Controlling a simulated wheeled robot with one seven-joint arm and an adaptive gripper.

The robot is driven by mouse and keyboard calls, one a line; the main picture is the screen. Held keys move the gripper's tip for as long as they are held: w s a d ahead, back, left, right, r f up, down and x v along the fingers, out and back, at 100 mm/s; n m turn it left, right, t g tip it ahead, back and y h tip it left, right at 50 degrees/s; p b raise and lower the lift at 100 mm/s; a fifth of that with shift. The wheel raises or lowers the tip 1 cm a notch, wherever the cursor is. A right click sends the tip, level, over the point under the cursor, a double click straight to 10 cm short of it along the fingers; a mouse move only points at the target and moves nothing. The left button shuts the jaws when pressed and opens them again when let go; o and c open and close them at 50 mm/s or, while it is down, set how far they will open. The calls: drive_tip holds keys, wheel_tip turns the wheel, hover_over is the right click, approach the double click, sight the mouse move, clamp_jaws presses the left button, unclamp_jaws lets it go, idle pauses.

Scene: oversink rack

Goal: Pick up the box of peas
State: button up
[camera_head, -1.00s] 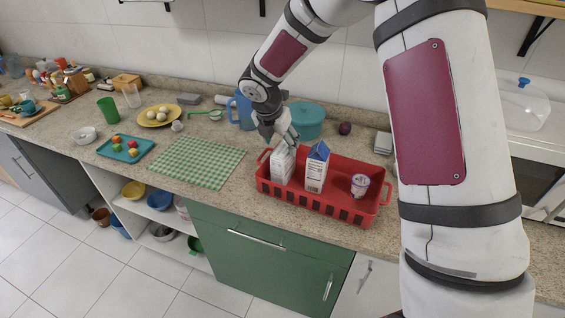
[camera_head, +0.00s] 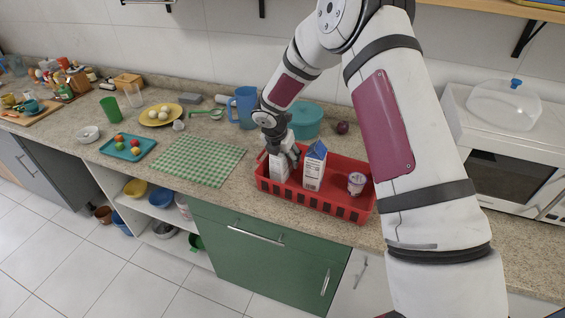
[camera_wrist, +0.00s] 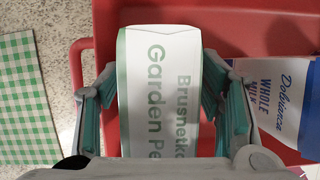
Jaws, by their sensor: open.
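The box of peas (camera_head: 279,168) is a white carton standing at the left end of the red basket (camera_head: 340,206). In the wrist view the box (camera_wrist: 160,110) shows the words "Garden Pe" in green and has a green edge. My gripper (camera_head: 285,152) is open over the upper part of the box. In the wrist view its two fingers (camera_wrist: 163,95) are on either side of the box, with a small gap visible on the right side. The lower part of the box is hidden by the basket.
A blue and white milk carton (camera_head: 314,168) stands just right of the box, also in the wrist view (camera_wrist: 275,100). A blue pitcher (camera_head: 244,108) and teal pot (camera_head: 305,122) stand behind. A green checked cloth (camera_head: 198,160) lies left.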

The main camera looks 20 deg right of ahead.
clamp_jaws()
drive_tip(key=shift+r, duration=0.1)
